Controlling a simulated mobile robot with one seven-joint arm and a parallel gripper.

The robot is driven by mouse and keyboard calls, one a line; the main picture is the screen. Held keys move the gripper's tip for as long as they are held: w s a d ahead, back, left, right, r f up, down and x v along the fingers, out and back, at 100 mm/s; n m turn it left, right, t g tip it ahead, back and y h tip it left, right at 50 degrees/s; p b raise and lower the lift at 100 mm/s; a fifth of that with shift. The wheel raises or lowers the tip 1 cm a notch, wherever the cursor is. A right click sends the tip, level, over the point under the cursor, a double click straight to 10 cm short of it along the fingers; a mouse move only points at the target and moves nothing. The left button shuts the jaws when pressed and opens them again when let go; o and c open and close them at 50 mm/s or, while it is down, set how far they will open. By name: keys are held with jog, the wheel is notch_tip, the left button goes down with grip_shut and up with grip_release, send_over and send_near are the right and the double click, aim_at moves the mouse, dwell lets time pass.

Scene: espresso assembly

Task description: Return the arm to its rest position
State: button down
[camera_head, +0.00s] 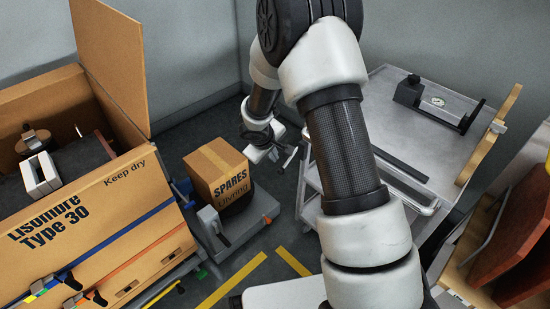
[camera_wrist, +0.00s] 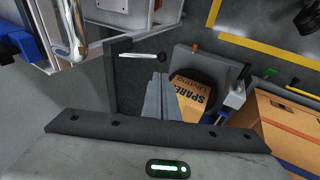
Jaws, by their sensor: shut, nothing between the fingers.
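My arm crosses the middle of the head view and bends down behind itself. Its end, my gripper (camera_head: 262,150), hangs low between the cardboard spares box and the grey cart; it looks small there and the fingers are hard to make out. In the wrist view my gripper (camera_wrist: 160,78) shows two grey fingers lying together, with nothing between them. The spares box (camera_head: 217,174) sits on a small grey platform (camera_head: 238,228). In the wrist view the box (camera_wrist: 190,99) is partly hidden behind the fingers.
A large open crate (camera_head: 100,225) stands at the left with its lid flap raised. A grey metal cart (camera_head: 440,150) at the right carries a black device (camera_head: 434,102). Wooden and reddish boards stand at the far right. Yellow floor lines (camera_head: 232,279) mark dark floor in front.

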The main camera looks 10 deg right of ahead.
jog(key=s+d+r+m, duration=0.2)
jog(key=s+r, duration=0.2)
jog(key=r, duration=0.4)
jog(key=s+d+r+m+h, duration=0.1)
jog(key=s+d+r, duration=0.2)
jog(key=r, duration=0.4)
jog(key=s+d+r+m, duration=0.2)
jog(key=s+r, duration=0.2)
jog(key=r, duration=0.4)
jog(key=s+a+r+m+y, duration=0.15)
jog(key=s+r, duration=0.25)
jog(key=s, duration=0.6)
jog(key=s+a+r+m+y, duration=0.1)
jog(key=s+a+r+y, duration=0.2)
jog(key=s, duration=0.7)
notch_tip(320, 180, up, 22)
jog(key=p, duration=2.1)
jog(key=shift+s+a+t+h, duration=0.15)
jog(key=shift+a+t+h, duration=0.05)
jog(key=shift+t+h, duration=0.2)
jog(key=shift+f, duration=0.15)
